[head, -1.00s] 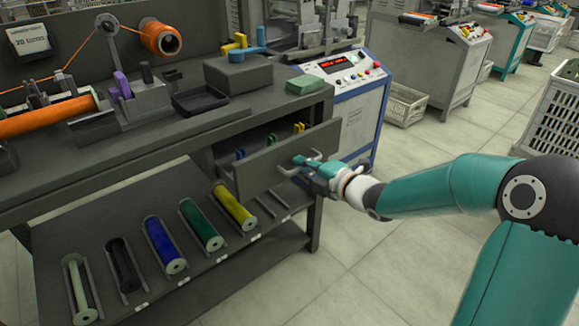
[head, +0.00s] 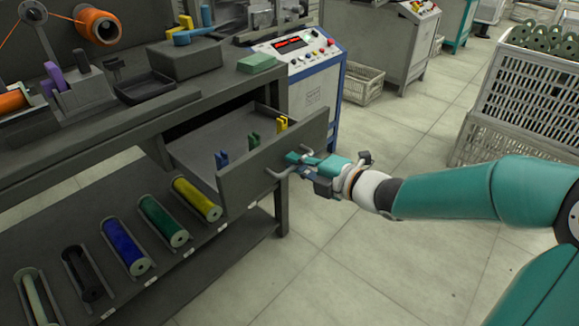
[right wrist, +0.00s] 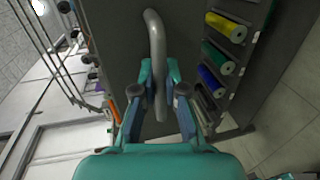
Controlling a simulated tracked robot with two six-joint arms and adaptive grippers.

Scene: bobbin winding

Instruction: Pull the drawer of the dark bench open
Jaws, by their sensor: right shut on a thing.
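The dark bench (head: 75,150) stands at the left in the head view. Its drawer (head: 262,165) is pulled out, with blue and yellow clips (head: 281,124) standing inside. The drawer's front carries a grey bar handle (head: 277,174). My right gripper (head: 298,160) is shut on the handle. In the right wrist view the handle (right wrist: 155,45) runs between the two fingers of my right gripper (right wrist: 157,85). My left gripper is not in view.
Coloured rolls (head: 196,199) lie in cradles on the lower shelf below the drawer. A white crate (head: 535,90) stands at the right and a control cabinet (head: 312,90) behind the bench. The floor (head: 350,260) before the drawer is clear.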

